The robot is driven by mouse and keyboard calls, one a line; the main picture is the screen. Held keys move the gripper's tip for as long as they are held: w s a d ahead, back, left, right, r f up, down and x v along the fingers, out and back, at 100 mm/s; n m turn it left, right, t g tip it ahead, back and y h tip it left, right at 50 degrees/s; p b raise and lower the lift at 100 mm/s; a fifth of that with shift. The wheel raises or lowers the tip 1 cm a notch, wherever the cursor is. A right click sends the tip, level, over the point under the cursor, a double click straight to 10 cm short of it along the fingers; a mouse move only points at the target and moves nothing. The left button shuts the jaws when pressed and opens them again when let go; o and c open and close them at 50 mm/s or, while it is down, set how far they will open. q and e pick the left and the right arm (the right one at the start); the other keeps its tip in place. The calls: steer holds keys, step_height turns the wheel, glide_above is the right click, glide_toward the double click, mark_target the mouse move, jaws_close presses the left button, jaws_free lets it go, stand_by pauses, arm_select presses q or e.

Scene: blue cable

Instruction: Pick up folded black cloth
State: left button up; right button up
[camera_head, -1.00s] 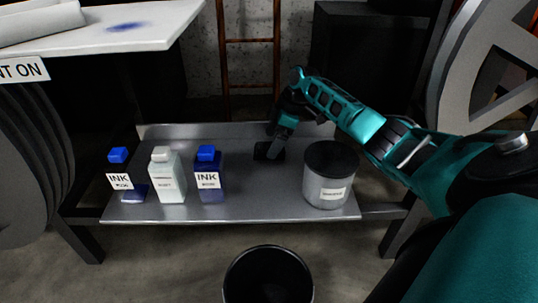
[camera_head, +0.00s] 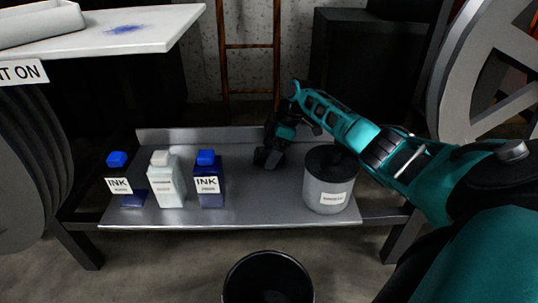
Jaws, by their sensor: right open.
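My right gripper (camera_head: 267,158) is open, pointing down over the back middle of the metal shelf (camera_head: 250,205), between the ink bottles and the grey can. A dark patch shows at its fingertips; the black cloth may be there, but I cannot tell it apart from the black fingers. I cannot tell whether the gripper touches anything. My left gripper is not in view.
Two blue ink bottles (camera_head: 120,182) (camera_head: 209,182) and a white bottle (camera_head: 165,184) stand on the shelf's left. A grey can (camera_head: 327,192) with a black top stands right of my gripper. A black bin (camera_head: 268,262) stands in front. The shelf's front middle is clear.

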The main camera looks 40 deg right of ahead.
steer(key=c, duration=1.1)
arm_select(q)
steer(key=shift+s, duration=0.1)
